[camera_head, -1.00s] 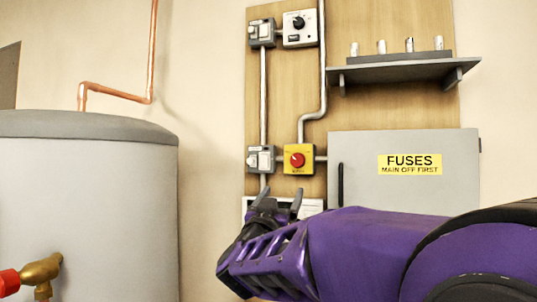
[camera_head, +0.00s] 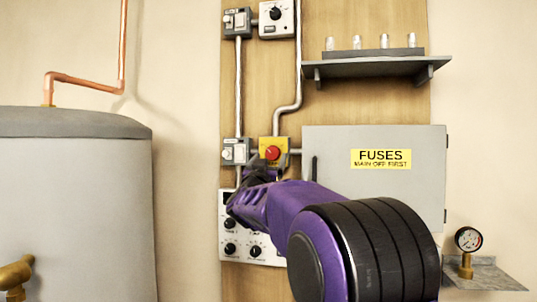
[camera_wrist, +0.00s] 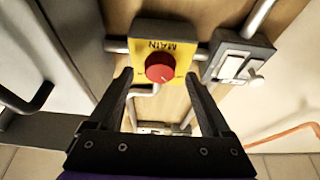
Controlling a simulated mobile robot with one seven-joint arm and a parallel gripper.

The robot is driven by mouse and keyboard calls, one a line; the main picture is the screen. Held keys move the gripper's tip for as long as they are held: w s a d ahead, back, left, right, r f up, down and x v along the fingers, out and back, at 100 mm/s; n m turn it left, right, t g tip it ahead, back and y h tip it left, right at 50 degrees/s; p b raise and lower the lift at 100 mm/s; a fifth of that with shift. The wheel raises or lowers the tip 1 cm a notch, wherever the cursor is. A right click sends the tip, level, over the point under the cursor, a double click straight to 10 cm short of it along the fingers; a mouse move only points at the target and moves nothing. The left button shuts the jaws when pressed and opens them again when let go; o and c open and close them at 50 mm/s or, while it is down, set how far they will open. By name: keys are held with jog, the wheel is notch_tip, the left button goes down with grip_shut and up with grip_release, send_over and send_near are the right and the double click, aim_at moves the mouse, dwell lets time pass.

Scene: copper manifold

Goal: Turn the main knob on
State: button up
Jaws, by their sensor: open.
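The main knob (camera_head: 272,153) is a round red knob on a yellow box (camera_head: 283,145) on the wooden board. In the wrist view the red knob (camera_wrist: 160,68) sits on the yellow plate (camera_wrist: 178,34) lettered MAIN, which appears upside down. My gripper (camera_head: 262,168) is just below the knob in the head view, partly hiding the lower part of the yellow box. In the wrist view my gripper (camera_wrist: 160,80) is open, one finger on each side of the knob with gaps between. It does not appear to touch the knob.
A grey switch box (camera_head: 236,152) stands just left of the yellow box. The grey fuse cabinet (camera_head: 425,170) with a dark handle is to the right. A white panel with several black knobs (camera_head: 262,243) is below. A shelf (camera_head: 375,67) holds several fuses above. A grey tank (camera_head: 70,210) is at left.

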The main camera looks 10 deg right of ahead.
jog(key=shift+x, duration=0.75)
jog(key=shift+c, duration=0.3)
grip_shut()
